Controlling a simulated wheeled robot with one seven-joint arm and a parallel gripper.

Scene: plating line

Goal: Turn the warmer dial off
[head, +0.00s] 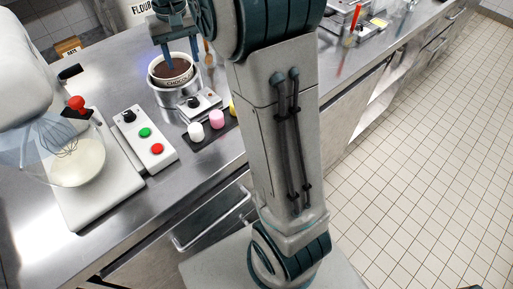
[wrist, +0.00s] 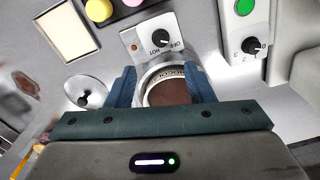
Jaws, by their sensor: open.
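The warmer's control box (head: 199,105) sits in front of the round metal warmer (head: 176,95) and carries the black warmer dial (head: 193,102). In the wrist view the dial (wrist: 160,37) is above the pot, beside the printed words OFF and HOT; I cannot tell its exact setting. A pot of brown chocolate (head: 171,70) sits in the warmer, and it also shows in the wrist view (wrist: 176,92). My gripper (head: 181,63) is open over the pot. Its blue fingers (wrist: 162,86) are on either side of the pot's rim; contact is unclear.
A dark tray (head: 212,134) with white, pink and yellow pieces lies near the control box. A panel with green and red buttons and its own dial (head: 146,139) stands left, beside the mixer with a glass bowl (head: 75,165). My arm hides part of the counter.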

